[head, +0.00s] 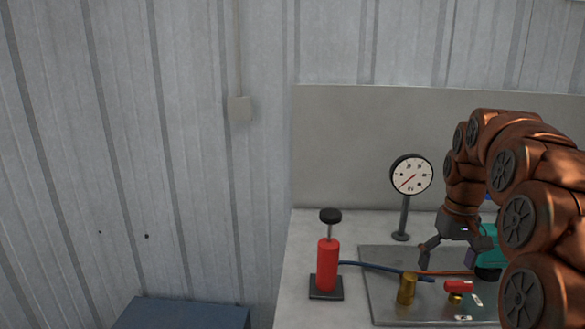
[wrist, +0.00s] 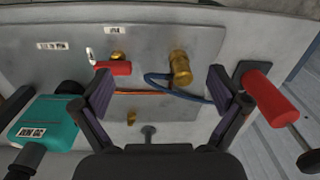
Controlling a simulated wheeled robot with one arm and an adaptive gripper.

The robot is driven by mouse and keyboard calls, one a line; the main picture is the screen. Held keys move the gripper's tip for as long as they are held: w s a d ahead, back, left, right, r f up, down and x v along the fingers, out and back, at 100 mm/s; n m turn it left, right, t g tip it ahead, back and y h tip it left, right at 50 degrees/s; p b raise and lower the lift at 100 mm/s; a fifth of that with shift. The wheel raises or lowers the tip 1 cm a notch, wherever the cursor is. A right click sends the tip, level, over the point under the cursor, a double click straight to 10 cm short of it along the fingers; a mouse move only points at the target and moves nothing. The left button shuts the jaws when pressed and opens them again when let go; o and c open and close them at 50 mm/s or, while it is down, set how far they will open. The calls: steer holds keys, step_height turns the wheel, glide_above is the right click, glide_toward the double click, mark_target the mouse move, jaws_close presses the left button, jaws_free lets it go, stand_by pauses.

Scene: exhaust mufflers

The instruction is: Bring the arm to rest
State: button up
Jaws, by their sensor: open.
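My arm (head: 515,175) is copper-coloured and bent, reaching in from the right of the head view. My gripper (head: 447,257) points down over the grey metal plate (head: 385,307) on the bench. In the wrist view my gripper (wrist: 160,85) has its two dark fingers spread wide, with nothing held between them. A blue hose (wrist: 165,88) and an orange line (wrist: 132,93) show beyond the gap. The gap between fingertips and plate is hard to judge.
A red pump (head: 327,262) stands left of the plate and a dial gauge (head: 411,175) behind it. A brass fitting (head: 406,289) and a red-handled valve (head: 458,286) sit on the plate. A teal device (wrist: 45,125) is close beside my gripper. Left of the bench is a blue box (head: 180,314).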

steer(key=s+a+p, duration=0.3)
steer(key=s+a, duration=0.8)
steer(key=s, duration=0.4)
steer(key=s+a+f+p, duration=0.1)
steer(key=s+a+f, duration=0.1)
steer(key=s, duration=0.6)
steer(key=s+a+f+g+p, duration=0.1)
steer(key=s+a+f, duration=0.1)
steer(key=s, duration=0.7)
steer(key=shift+s, duration=0.3)
steer(key=shift+f, duration=0.1)
stand_by(2.3)
